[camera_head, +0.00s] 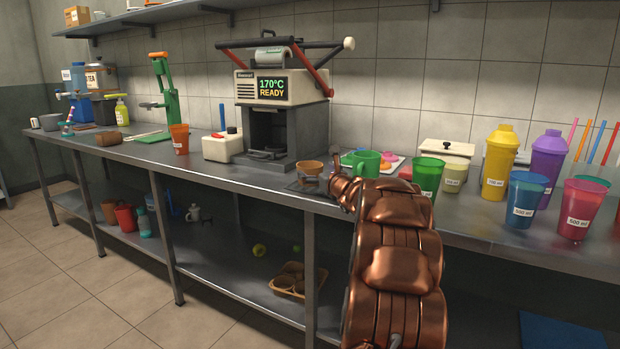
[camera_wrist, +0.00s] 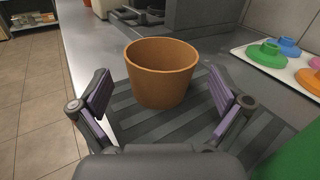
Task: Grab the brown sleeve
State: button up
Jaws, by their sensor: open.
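The brown sleeve (camera_wrist: 161,82) is an orange-brown tapered ring, wide at the top, standing upright on a dark ribbed tray (camera_wrist: 125,122). It also shows in the head view (camera_head: 310,169), near the front edge of the counter, just left of the end of my arm. My gripper (camera_wrist: 161,98) is open, with its purple-padded fingers to the left and right of the sleeve and a gap on both sides. The sleeve's bottom inside is hidden from view. In the head view my copper arm hides much of the gripper.
The press (camera_head: 277,95) stands behind. A white tray with coloured pieces (camera_wrist: 298,70) lies to the right. The counter's front edge is close on the left.

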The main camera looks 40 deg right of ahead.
aim_at(305, 163)
jog(key=shift+x, duration=2.4)
jog(key=shift+d, duration=0.1)
jog(key=c, duration=0.6)
